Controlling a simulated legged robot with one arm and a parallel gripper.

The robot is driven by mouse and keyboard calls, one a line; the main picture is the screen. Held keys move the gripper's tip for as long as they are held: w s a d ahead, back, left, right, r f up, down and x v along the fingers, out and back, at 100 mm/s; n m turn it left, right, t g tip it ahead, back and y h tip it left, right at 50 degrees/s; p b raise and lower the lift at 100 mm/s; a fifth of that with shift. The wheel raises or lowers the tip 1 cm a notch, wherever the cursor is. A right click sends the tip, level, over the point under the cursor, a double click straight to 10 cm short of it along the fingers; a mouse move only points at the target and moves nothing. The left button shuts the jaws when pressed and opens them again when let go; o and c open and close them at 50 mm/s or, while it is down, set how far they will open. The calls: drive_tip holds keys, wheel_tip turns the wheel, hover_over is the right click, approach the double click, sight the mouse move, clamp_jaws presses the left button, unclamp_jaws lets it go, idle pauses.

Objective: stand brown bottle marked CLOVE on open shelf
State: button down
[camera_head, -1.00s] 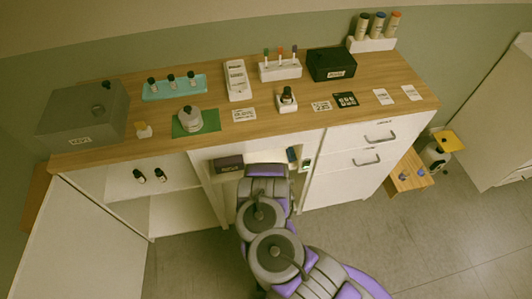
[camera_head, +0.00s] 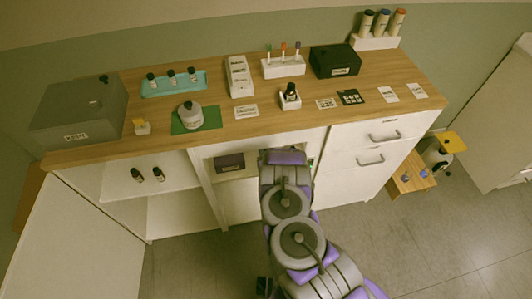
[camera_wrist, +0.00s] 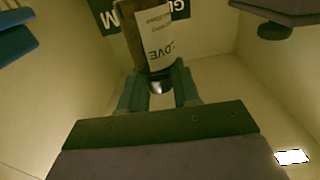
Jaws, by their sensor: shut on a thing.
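In the wrist view, my gripper (camera_wrist: 158,88) is shut on the brown CLOVE bottle (camera_wrist: 132,35). The bottle's pale label (camera_wrist: 157,42) reads "LOVE" upside down, with its first letter hard to see. In the head view, my arm reaches into the middle bay of the cabinet; its end, the gripper and the bottle are hidden there. The open shelf (camera_head: 180,182) at the cabinet's left holds two small dark bottles (camera_head: 137,175) (camera_head: 158,174), side by side and upright.
A dark box (camera_head: 230,162) sits in the middle bay, left of my arm. Drawers (camera_head: 350,150) are to the right. In the wrist view, a dark green lettered panel (camera_wrist: 180,9) is behind the bottle, and a blue thing (camera_wrist: 14,40) is at left. The open shelf's right part looks free.

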drive_tip(key=shift+w+d, duration=0.1)
drive_tip(key=shift+w, duration=0.2)
drive_tip(key=shift+d+f, duration=0.1)
drive_tip(key=shift+f, duration=0.05)
wheel_tip(320, 180, down, 3)
drive_tip(key=shift+d+f+b, duration=0.15)
drive_tip(key=shift+b, duration=0.85)
drive_tip(key=c, duration=0.8)
unclamp_jaws()
